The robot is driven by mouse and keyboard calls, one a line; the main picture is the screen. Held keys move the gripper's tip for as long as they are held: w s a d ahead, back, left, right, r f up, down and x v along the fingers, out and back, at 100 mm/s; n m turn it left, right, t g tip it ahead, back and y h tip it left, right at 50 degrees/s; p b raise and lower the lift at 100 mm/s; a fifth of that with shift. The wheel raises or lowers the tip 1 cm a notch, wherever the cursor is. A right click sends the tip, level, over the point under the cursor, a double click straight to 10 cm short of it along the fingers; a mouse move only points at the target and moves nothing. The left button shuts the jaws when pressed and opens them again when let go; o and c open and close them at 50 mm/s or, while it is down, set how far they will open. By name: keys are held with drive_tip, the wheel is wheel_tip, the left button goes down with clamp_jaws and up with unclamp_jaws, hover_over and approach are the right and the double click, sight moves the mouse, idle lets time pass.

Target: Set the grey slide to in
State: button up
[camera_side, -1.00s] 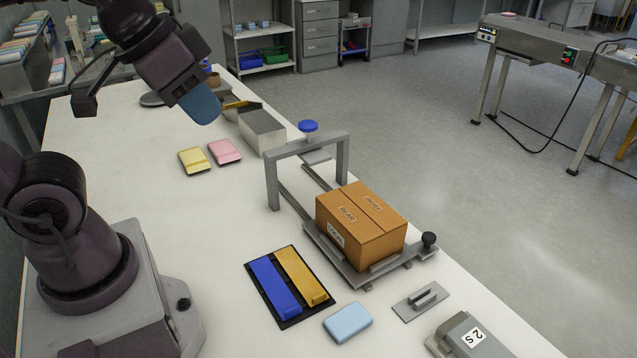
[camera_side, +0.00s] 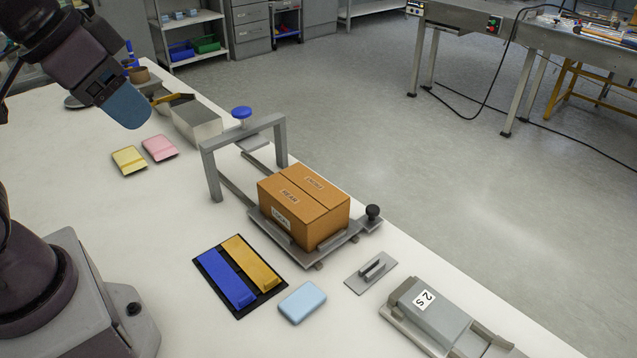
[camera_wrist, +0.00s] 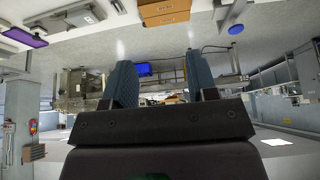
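The grey slide (camera_side: 348,236) is a flat carriage on two rails, with a black knob (camera_side: 373,212) at its right corner. It carries a brown cardboard box (camera_side: 304,205) and stands at the near end of the rails, in front of the grey arch (camera_side: 211,174). The arch has a blue knob (camera_side: 241,112) on top. My gripper (camera_side: 127,108) is high at the upper left, well away from the slide. In the wrist view its two blue fingers (camera_wrist: 163,84) stand apart with nothing between them. The box also shows at the top there (camera_wrist: 163,12).
A black tray (camera_side: 240,313) holds a blue and a yellow bar. Near the slide lie a light blue block (camera_side: 302,302), a grey plate with a handle (camera_side: 371,272) and a grey device marked 2S (camera_side: 432,315). Yellow (camera_side: 129,160) and pink (camera_side: 160,148) packs lie farther back.

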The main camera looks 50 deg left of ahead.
wheel_tip(320, 180, down, 3)
drive_tip(key=w+d+m+g, duration=0.1)
drive_tip(key=w+d+g, duration=0.1)
drive_tip(key=w, duration=0.1)
drive_tip(key=n+y, duration=0.4)
drive_tip(key=n, duration=0.8)
approach(373, 209)
drive_tip(key=shift+g, duration=0.5)
drive_tip(key=x, duration=0.5)
drive_tip(key=w+x, duration=0.1)
drive_tip(key=x, duration=0.2)
drive_tip(key=shift+f, duration=0.1)
drive_tip(key=shift+a, duration=0.1)
clamp_jaws()
